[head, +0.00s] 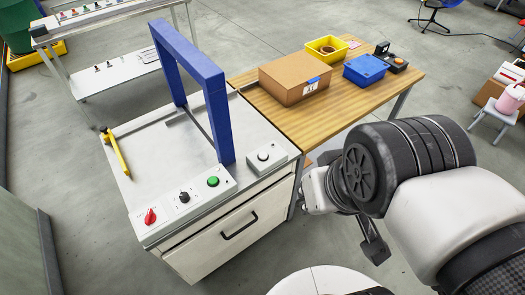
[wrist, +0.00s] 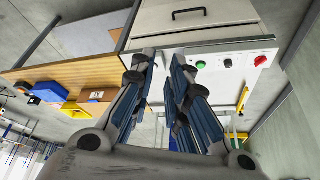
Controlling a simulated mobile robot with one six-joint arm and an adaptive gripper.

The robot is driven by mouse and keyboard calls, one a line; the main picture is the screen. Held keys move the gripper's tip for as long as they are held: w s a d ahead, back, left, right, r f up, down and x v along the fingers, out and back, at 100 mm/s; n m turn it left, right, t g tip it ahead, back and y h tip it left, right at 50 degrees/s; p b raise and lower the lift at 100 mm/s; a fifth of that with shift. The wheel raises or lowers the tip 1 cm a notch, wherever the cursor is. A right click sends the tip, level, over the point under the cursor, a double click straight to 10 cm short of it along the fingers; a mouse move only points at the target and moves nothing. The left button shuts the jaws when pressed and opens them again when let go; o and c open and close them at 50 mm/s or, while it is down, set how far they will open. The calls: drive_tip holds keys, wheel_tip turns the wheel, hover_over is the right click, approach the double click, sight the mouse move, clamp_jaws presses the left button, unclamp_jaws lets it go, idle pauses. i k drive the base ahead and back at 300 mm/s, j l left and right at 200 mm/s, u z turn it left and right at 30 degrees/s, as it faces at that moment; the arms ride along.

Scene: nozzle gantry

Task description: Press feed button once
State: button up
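A white machine (head: 150,150) with a blue gantry frame (head: 218,115) has a front control panel. The panel carries a green button (head: 213,182), a black knob (head: 184,197) and a red knob (head: 150,216). I cannot read which control is the feed button. In the wrist view, the green button (wrist: 200,65), black knob (wrist: 228,63) and red knob (wrist: 261,60) appear right of my gripper (wrist: 162,58). Its two fingers are apart with nothing between them, clear of the panel.
A wooden table (head: 335,110) beside the machine holds a cardboard box (head: 294,78), a blue bin (head: 366,70) and a yellow bin (head: 327,49). A drawer with a black handle (head: 239,226) is below the panel.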

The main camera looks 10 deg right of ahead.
sight(262, 155)
drive_tip(key=i+j+z, duration=0.15)
drive_tip(key=j+z, duration=0.35)
drive_tip(key=i+j+z, duration=0.1)
drive_tip(key=j+z, duration=0.85)
